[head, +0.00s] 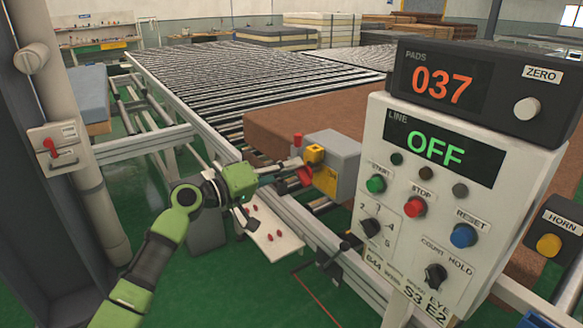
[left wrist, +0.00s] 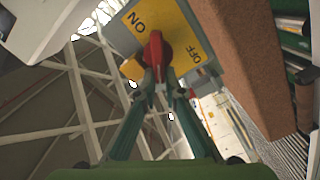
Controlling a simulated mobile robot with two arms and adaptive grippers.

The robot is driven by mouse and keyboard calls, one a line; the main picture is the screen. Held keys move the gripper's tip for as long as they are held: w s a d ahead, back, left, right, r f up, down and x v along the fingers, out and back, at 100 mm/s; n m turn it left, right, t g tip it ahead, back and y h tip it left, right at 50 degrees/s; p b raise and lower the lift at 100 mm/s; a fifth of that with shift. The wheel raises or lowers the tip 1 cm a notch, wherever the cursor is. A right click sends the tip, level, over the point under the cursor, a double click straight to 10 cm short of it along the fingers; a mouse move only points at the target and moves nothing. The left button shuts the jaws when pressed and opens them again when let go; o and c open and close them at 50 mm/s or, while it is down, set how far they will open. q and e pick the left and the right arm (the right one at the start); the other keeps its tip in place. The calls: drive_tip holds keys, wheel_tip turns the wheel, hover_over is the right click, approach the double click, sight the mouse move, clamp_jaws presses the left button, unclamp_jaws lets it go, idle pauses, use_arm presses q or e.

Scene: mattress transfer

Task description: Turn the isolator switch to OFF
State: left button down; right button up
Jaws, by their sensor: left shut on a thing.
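The isolator switch is a red rotary handle (left wrist: 155,50) on a yellow plate (left wrist: 178,30) marked ON at upper left and OFF at right. The handle's upper end lies between the two words, nearer ON. In the head view the red handle (head: 304,176) and its plate (head: 325,180) are on the side of a grey box (head: 340,152) by the conveyor frame. My left gripper (head: 286,178) reaches it from the left. In the left wrist view both fingertips (left wrist: 158,82) are shut on the handle's lower part. My right gripper is not in view.
A control panel (head: 470,190) with a LINE display reading OFF stands close at right, under a PADS counter (head: 480,90) showing 037. A brown mattress (head: 290,115) lies behind the grey box. A roller conveyor (head: 220,80) extends back. A column with a lever box (head: 58,148) stands left.

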use_arm(q)
drive_tip(key=shift+w+a+f+n+p, duration=0.1)
drive_tip(key=shift+f+n+p, duration=0.2)
drive_tip(key=shift+n, duration=0.75)
drive_tip(key=shift+d+f+n+p, duration=0.1)
drive_tip(key=shift+f+n+p, duration=0.15)
drive_tip(key=shift+n, duration=0.85)
drive_tip(key=shift+w+a+f+n+p, duration=0.1)
drive_tip(key=shift+f+n+p, duration=0.2)
drive_tip(key=shift+n, duration=0.75)
drive_tip(key=c, duration=2.1)
unclamp_jaws()
drive_tip(key=shift+c, duration=0.2)
drive_tip(key=shift+s+a, duration=0.1)
drive_tip(key=v, duration=1.1)
drive_tip(key=shift+s+a, duration=0.2)
drive_tip(key=shift+a, duration=0.15)
